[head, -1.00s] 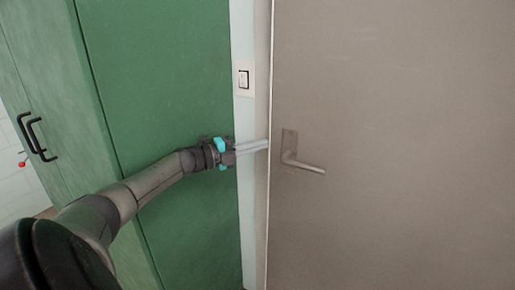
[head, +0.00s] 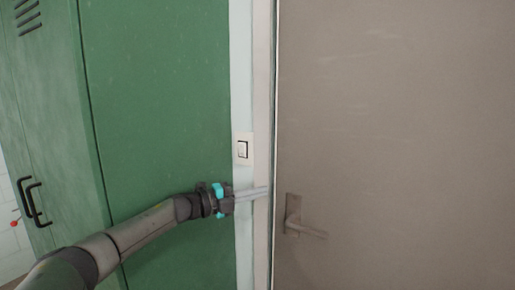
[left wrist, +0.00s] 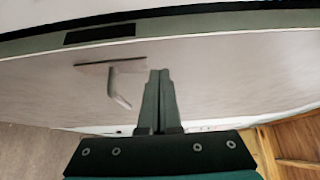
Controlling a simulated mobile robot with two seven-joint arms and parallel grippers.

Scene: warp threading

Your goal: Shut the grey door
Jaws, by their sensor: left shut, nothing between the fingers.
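The grey door (head: 400,120) fills the right of the head view, with its lever handle (head: 293,215) near its left edge. In the left wrist view the door face (left wrist: 220,75), the handle (left wrist: 120,85) and the door's edge with a dark latch plate (left wrist: 100,34) show, so the door stands ajar. My left gripper (head: 268,190) is shut and empty, its fingertips by the door's left edge, a little above and left of the handle. In the wrist view the fingertips (left wrist: 160,73) overlap the door face beside the handle; I cannot tell whether they touch. My right gripper is not in view.
A pale door frame (head: 262,100) stands left of the door, with a white switch (head: 243,149) on the wall strip beside it. A tall green locker (head: 155,100) with black handles (head: 30,200) stands close on the left, behind my arm.

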